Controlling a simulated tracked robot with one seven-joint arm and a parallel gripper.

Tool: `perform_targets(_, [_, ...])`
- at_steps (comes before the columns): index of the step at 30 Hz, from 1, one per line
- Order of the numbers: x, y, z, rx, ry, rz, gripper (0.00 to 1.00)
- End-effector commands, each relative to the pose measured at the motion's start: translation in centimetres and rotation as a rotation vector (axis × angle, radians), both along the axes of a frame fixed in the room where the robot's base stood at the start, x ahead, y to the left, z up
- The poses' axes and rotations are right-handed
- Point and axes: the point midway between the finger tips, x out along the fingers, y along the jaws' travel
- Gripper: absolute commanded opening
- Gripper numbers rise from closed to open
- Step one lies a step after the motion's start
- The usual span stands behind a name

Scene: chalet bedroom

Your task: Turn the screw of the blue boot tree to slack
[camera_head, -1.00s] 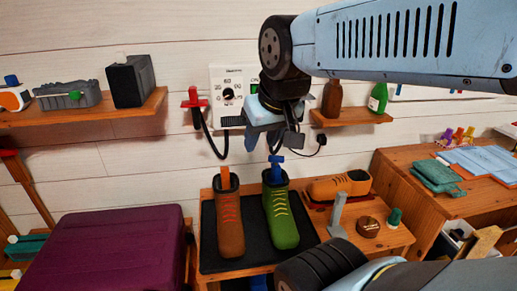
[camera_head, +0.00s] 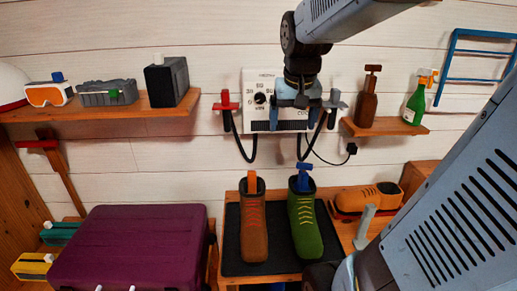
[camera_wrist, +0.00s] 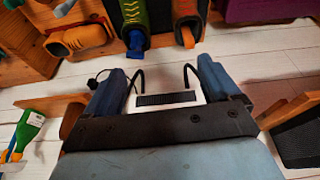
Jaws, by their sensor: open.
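The blue boot tree (camera_head: 302,178) stands in the top of a green boot (camera_head: 304,228), with its blue crosspiece above the opening. In the wrist view the blue boot tree (camera_wrist: 137,42) is at the top, beside the green boot (camera_wrist: 133,13). An orange boot tree (camera_head: 253,182) sits in the brown boot (camera_head: 254,228) to its left. My gripper (camera_head: 300,101) is open and empty, above the boots and in front of the wall box. In the wrist view its blue fingers (camera_wrist: 160,88) are spread apart, with the blue tree beyond them, not between them.
The white wall box (camera_head: 262,82) with dial and hanging hoses is behind my gripper. Both boots stand on a dark mat (camera_head: 232,255). An orange shoe (camera_head: 366,197) lies to the right, a purple case (camera_head: 130,250) to the left. Shelves flank the box.

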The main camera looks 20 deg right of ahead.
Motion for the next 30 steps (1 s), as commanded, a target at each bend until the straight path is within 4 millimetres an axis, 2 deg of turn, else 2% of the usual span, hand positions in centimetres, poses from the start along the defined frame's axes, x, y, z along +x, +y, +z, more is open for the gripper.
perform_targets(1, [1.2, -0.8, -0.4, 0.005, 0.023, -0.025, 0.89])
perform_targets(9, [7.1, -5.1, -2.8, 0.038, 0.123, -0.152, 0.89])
perform_targets(18, [12.4, -10.7, -7.1, 0.091, 0.224, -0.285, 0.89])
perform_targets(24, [14.2, -13.1, -9.3, 0.118, 0.263, -0.339, 0.89])
perform_targets(30, [14.7, -14.0, -10.3, 0.127, 0.275, -0.358, 0.89])
